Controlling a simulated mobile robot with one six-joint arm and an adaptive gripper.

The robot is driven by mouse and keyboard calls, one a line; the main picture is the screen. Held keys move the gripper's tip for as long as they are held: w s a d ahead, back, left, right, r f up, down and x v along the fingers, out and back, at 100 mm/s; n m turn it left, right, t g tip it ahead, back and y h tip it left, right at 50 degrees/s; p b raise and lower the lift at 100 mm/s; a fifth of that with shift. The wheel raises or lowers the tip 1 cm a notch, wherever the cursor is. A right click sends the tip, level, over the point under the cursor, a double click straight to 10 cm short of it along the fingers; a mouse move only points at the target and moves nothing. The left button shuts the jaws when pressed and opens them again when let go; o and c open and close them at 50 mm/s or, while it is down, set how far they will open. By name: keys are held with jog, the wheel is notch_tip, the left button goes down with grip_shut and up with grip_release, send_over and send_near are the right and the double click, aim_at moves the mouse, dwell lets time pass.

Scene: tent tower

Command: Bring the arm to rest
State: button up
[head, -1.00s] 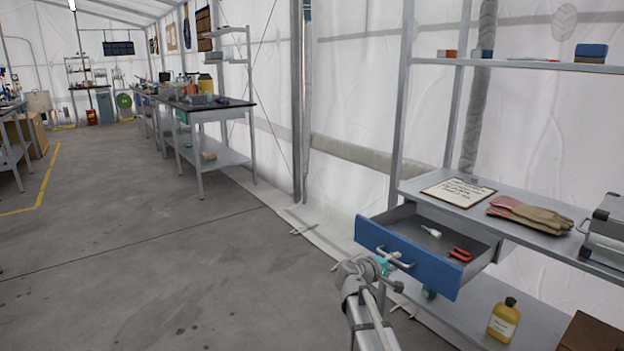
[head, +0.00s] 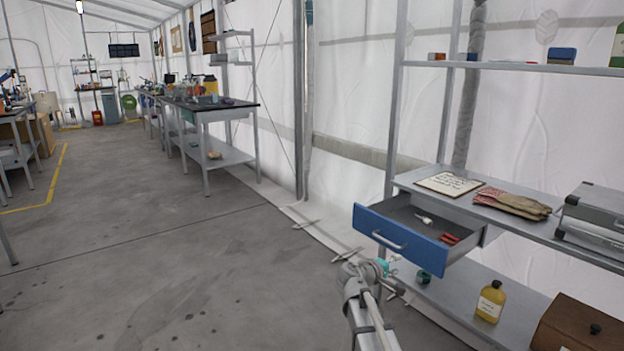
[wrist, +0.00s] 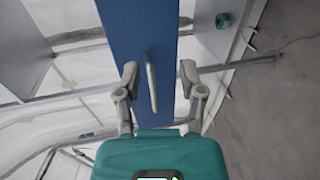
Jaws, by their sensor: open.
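My gripper (wrist: 158,82) is open and empty in the wrist view, its two fingers apart. A blue drawer front (wrist: 170,20) with a silver handle (wrist: 152,82) shows beyond and between the fingers; I cannot tell how far off it is. In the head view the blue drawer (head: 400,247) stands pulled out from the grey bench, holding a white item (head: 424,218) and a red item (head: 449,239). My arm is at the bottom centre, its end in front of and below the drawer; the fingers are hardly visible there.
The bench top (head: 415,178) bears a framed sheet (head: 449,184), gloves (head: 512,203) and a grey case (head: 592,222). On the lower shelf stand a yellow bottle (head: 490,301), a teal roll (head: 424,277) and a brown box (head: 585,325). The floor (head: 150,270) to the left is clear.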

jog(key=s+f+m+g+y, duration=0.55)
jog(key=s+f, duration=0.45)
jog(key=s, duration=0.5)
jog(key=s+a+f+m+g+y, duration=0.1)
jog(key=s+a+f+g+y, duration=0.1)
jog(key=s+a+y, duration=0.3)
jog(key=s+a+f+m+g+y, duration=0.1)
jog(key=s+a+f+g+y, duration=0.15)
jog(key=s, duration=0.45)
notch_tip(320, 180, up, 36)
jog(key=p, duration=3.6)
jog(key=shift+s+a+t, duration=0.15)
jog(key=shift+a+t, duration=0.15)
jog(key=shift+t, duration=0.1)
